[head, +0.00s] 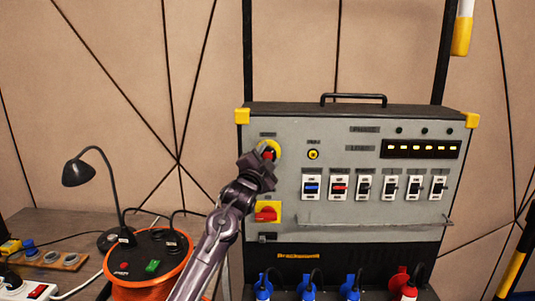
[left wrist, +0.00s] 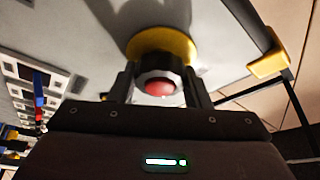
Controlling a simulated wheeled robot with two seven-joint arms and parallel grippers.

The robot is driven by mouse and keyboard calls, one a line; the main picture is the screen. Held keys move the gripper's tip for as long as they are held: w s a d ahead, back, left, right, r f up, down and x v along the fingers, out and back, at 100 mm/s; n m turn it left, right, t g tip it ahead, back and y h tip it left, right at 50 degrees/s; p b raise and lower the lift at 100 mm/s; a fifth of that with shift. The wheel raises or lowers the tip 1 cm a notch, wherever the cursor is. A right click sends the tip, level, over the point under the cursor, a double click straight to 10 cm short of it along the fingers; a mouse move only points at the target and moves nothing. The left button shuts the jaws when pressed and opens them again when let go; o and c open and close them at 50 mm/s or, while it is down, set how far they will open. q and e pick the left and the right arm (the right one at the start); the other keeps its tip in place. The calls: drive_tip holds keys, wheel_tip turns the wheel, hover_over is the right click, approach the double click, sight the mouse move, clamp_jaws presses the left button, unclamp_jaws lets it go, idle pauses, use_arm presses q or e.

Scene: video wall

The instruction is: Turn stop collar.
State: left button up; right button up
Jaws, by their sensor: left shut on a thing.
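The stop collar (left wrist: 158,62) is a dark ring around a red button (left wrist: 160,88), set on a round yellow base (left wrist: 160,42) on the grey panel. In the head view the yellow base (head: 275,146) shows at the panel's upper left, and the collar is mostly hidden by my gripper. My left gripper (left wrist: 160,88) has its two dark fingers on either side of the collar, shut on it. The same gripper shows in the head view (head: 264,162), pressed up to the panel. My right gripper is in neither view.
A red rotary switch (head: 266,214) on a yellow plate sits below my gripper. Several breakers (head: 364,187) and a thin ledge (head: 375,220) are to the right. An orange drum (head: 150,274) and a black desk lamp (head: 80,172) stand at left.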

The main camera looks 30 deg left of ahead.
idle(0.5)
use_arm(q)
drive_tip(key=o, duration=1)
drive_tip(key=shift+w, duration=0.1)
drive_tip(key=b+v, duration=0.2)
drive_tip(key=v, duration=0.6)
drive_tip(key=shift+a, duration=0.1)
